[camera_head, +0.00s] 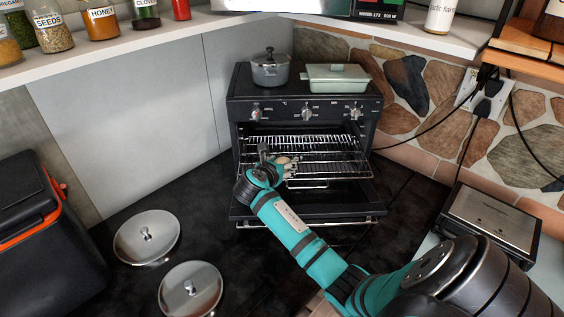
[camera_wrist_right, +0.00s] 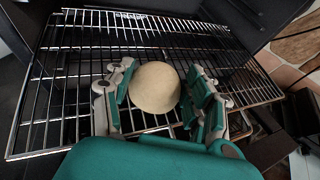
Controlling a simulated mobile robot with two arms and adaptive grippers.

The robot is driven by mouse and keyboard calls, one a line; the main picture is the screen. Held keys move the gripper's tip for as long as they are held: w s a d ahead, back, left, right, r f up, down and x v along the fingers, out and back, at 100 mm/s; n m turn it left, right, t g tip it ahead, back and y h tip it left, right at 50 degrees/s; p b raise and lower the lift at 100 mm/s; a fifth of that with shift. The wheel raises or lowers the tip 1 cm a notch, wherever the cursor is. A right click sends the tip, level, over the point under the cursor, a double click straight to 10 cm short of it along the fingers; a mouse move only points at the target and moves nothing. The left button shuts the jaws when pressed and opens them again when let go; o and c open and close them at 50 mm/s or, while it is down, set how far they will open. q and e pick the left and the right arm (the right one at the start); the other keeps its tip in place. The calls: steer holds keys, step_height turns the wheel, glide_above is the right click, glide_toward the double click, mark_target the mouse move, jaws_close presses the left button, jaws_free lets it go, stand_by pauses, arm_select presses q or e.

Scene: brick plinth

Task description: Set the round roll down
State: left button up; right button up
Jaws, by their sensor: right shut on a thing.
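The round roll (camera_wrist_right: 155,87) is pale tan and smooth, and sits between the fingers of my right gripper (camera_wrist_right: 162,95) in the right wrist view. The gripper is shut on it. In the head view my right gripper (camera_head: 279,161) reaches into the open small oven (camera_head: 350,103), and the roll is too small and covered to make out clearly. The wire rack (camera_wrist_right: 75,75) lies beneath the roll in the wrist view; I cannot tell whether the roll touches it. The rack also shows pulled partly out in the head view (camera_head: 340,168). My left gripper is not in view.
The oven door (camera_head: 345,208) hangs open. A grey pot (camera_head: 270,70) and a pale green dish (camera_head: 337,78) stand on the oven. Two round lids (camera_head: 147,238) lie at the left near a black box (camera_head: 40,235). A grill (camera_head: 490,222) stands at the right.

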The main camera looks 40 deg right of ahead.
steer(key=shift+f, duration=0.1)
steer(key=o, duration=0.8)
steer(key=b+v, duration=0.2)
steer(key=v, duration=1)
steer(key=shift+r, duration=0.25)
